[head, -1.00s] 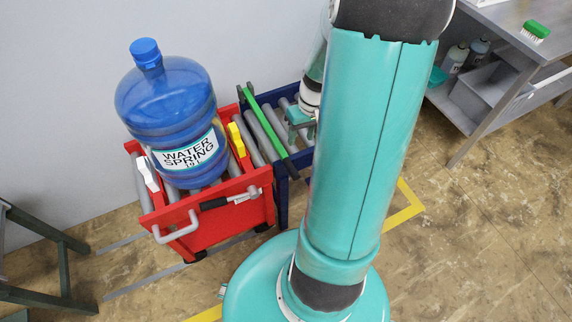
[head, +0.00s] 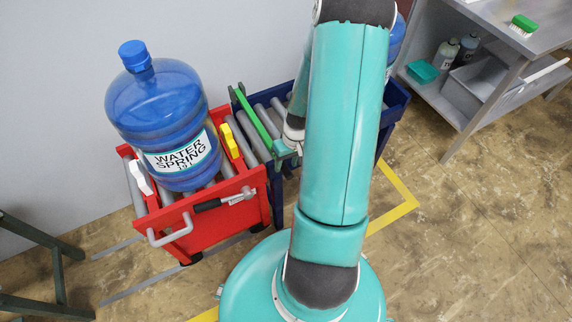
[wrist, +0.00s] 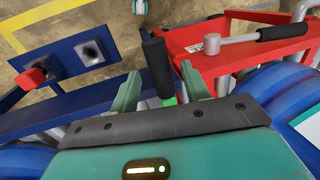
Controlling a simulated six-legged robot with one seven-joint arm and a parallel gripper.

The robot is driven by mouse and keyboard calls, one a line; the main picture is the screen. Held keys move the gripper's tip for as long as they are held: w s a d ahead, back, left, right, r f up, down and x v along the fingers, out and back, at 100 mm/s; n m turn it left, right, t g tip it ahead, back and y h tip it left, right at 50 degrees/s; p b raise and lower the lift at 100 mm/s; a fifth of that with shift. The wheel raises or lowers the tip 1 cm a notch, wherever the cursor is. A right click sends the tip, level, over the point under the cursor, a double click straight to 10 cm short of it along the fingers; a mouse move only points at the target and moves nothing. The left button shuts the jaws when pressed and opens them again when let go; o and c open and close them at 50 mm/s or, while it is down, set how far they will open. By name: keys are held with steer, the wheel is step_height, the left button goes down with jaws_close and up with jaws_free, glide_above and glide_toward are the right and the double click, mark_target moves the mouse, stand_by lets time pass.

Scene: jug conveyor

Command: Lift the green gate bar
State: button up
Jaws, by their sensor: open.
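The green gate bar (head: 258,118) lies across the rollers where the red cart (head: 205,222) meets the blue conveyor (head: 393,103). My gripper (head: 285,152) is at the bar's near end in the head view, partly hidden by my arm. In the wrist view my gripper (wrist: 160,82) is open, with one finger on each side of the bar's black handle (wrist: 157,65). A bit of the green bar (wrist: 169,101) shows between the fingers. I cannot tell whether either finger touches it.
A blue water jug (head: 165,110) stands on the red cart, between a white stop (head: 140,178) and a yellow stop (head: 229,140). Another blue jug (head: 396,42) stands on the conveyor, mostly behind my arm. A metal bench (head: 480,95) is at right.

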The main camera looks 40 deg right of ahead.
steer(key=shift+a+f, duration=0.15)
steer(key=shift+f, duration=0.6)
jaws_close()
steer(key=shift+r, duration=0.1)
